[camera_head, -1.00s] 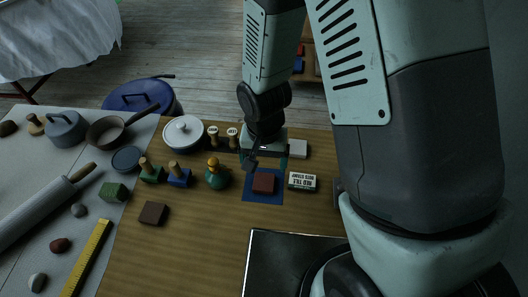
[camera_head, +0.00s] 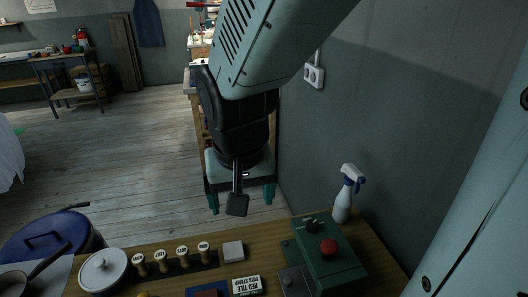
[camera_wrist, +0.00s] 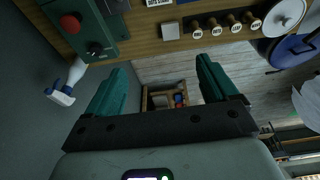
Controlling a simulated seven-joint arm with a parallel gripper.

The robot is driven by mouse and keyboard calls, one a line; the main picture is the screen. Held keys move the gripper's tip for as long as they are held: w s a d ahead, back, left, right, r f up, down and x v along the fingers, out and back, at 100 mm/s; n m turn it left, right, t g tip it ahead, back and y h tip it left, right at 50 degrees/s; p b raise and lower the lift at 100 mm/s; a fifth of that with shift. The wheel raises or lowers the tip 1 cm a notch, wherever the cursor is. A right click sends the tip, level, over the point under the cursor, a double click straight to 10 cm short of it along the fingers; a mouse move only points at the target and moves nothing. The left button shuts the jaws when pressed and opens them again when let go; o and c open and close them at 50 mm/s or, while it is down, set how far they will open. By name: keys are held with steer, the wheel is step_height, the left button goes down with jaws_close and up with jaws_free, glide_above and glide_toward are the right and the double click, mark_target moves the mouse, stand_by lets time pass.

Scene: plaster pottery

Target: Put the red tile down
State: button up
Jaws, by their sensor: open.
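The red tile (camera_head: 206,293) lies on the blue mat (camera_head: 190,292) at the bottom edge of the head view, mostly cut off. My gripper (camera_head: 242,200) is raised beyond the table's far edge, well apart from the tile. In the wrist view my gripper (camera_wrist: 160,82) has its two green fingers spread with nothing between them. I cannot make out the tile in the wrist view.
A lettered card (camera_head: 247,286) stands right of the tile, with a white block (camera_head: 233,251) behind it. Several stamps (camera_head: 161,263) stand in a row by a white lidded pot (camera_head: 103,268). A green machine (camera_head: 330,262) and a spray bottle (camera_head: 345,196) are at right.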

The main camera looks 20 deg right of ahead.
steer(key=s+d+r+t, duration=0.3)
steer(key=s+d+r, duration=0.2)
steer(key=s+r, duration=0.4)
step_height(320, 180, up, 3)
steer(key=shift+s+r+n, duration=0.2)
steer(key=shift+s+n, duration=0.1)
steer(key=shift+s, duration=0.1)
stand_by(0.4)
